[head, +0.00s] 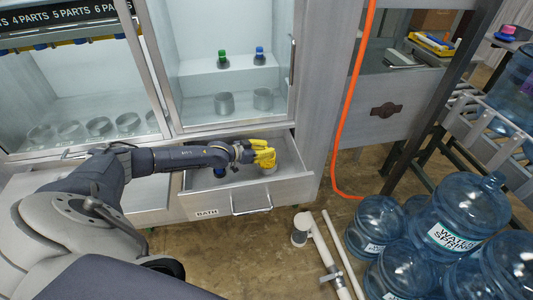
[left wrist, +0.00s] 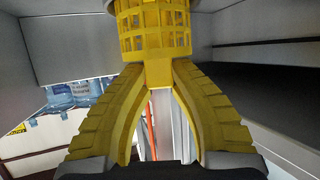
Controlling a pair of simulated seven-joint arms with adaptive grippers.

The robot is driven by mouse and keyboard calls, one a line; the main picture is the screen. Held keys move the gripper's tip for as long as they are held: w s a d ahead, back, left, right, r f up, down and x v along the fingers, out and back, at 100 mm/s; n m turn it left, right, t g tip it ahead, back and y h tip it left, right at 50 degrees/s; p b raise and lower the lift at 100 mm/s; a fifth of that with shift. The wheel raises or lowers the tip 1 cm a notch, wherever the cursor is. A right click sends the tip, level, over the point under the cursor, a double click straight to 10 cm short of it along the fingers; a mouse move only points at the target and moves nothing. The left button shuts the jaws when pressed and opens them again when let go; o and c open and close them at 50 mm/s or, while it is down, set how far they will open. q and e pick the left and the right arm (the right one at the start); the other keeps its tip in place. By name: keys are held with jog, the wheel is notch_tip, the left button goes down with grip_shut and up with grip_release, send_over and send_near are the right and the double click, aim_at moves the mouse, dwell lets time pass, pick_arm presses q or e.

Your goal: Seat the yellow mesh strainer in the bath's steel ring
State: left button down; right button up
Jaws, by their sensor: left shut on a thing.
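The yellow mesh strainer (left wrist: 155,28) shows at the top of the left wrist view, with its tab between my fingers. My left gripper (head: 264,156) is shut on it, inside the open bath drawer (head: 205,201). In the left wrist view, both yellow fingers (left wrist: 158,80) close around the tab just below the mesh. In the head view, the fingers and strainer overlap and are hard to separate. A pale edge shows beyond the strainer's far end; I cannot tell whether it is the steel ring or whether the strainer touches it. My right gripper is out of view.
A dark blue item (head: 220,172) lies in the drawer left of my gripper. The cabinet (head: 232,30) above holds bottles and grey cups. An orange hose (head: 345,110) hangs right of the drawer. Several water jugs (head: 468,212) and white pipes (head: 328,256) are at lower right.

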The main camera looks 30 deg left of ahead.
pick_arm(q)
jog(key=shift+f, duration=0.95)
jog(key=shift+f, duration=0.15)
jog(key=c, duration=1.2)
grip_release()
jog(key=shift+s+a+r, duration=0.1)
jog(key=shift+r, duration=0.1)
jog(key=v, duration=1.1)
jog(key=shift+s+r, duration=0.2)
jog(key=shift+s, duration=0.1)
